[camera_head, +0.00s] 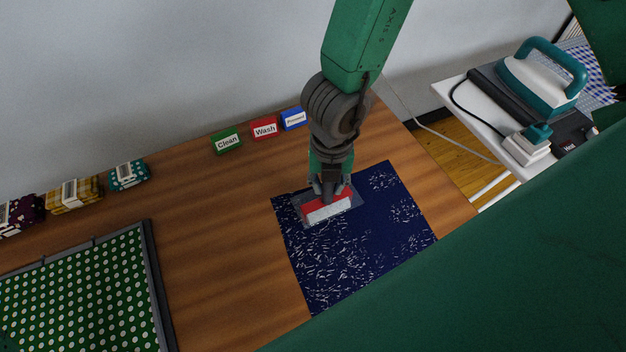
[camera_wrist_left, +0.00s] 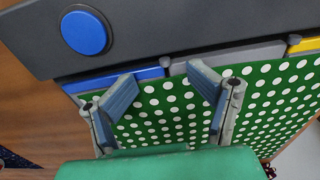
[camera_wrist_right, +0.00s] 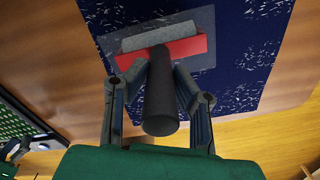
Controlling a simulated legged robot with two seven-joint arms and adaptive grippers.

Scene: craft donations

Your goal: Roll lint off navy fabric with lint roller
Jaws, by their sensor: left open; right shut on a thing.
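The navy fabric (camera_head: 385,235) lies flat on the wooden table, covered with white lint flecks. It also shows in the right wrist view (camera_wrist_right: 240,65). The lint roller (camera_head: 328,209), with a red bar, pale grey head and dark handle (camera_wrist_right: 160,100), is on the fabric's far left part. A plain greyish rectangle (camera_wrist_right: 203,22) surrounds its head; I cannot tell whether it is a sheet. My right gripper (camera_head: 330,187) is shut on the roller's handle. My left gripper (camera_wrist_left: 163,84) is open and empty over green dotted fabric (camera_wrist_left: 165,115); the head view does not show it.
The green dotted fabric lies in a dark frame (camera_head: 158,285) at left. Green (camera_head: 227,142), red (camera_head: 264,129) and blue (camera_head: 293,119) label blocks stand behind, with folded cloths (camera_head: 75,193) farther left. An iron (camera_head: 540,80) stands on a white side table. Bare wood separates frame and navy fabric.

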